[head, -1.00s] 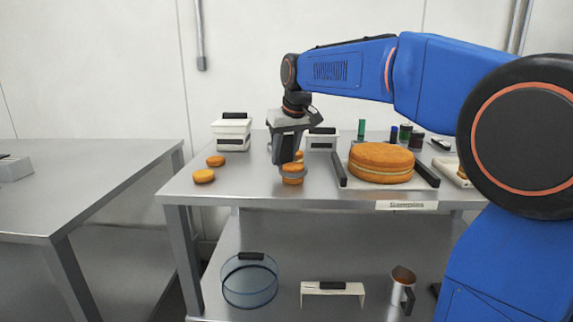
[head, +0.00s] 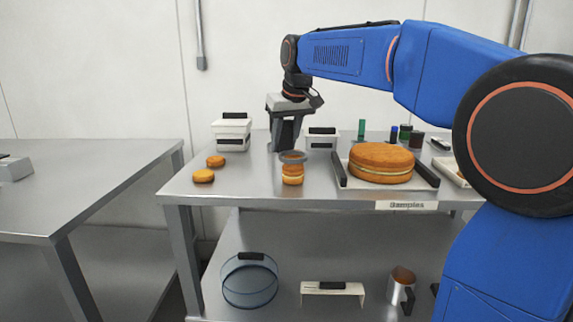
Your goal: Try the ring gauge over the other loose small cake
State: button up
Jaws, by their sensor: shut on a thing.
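My gripper (head: 285,148) is shut on the grey ring gauge (head: 292,156) and holds it level. The ring shows at the top edge of a small filled round (head: 292,175), an orange cake with a pale band, near the table's front. I cannot tell whether the ring still touches its top. Two loose small orange cakes lie to the left: a nearer one (head: 203,176) and a farther one (head: 216,161). Any cake behind the ring is hidden.
A large filled cake (head: 381,162) sits on a tray with dark handles (head: 426,174) at right. White tubs (head: 231,133) and small jars (head: 405,132) stand behind. Bare tabletop (head: 245,180) lies between the loose cakes and the round. A clear blue hoop (head: 249,280) is on the lower shelf.

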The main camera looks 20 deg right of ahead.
aim_at(284, 130)
jog(key=shift+r, duration=1.5)
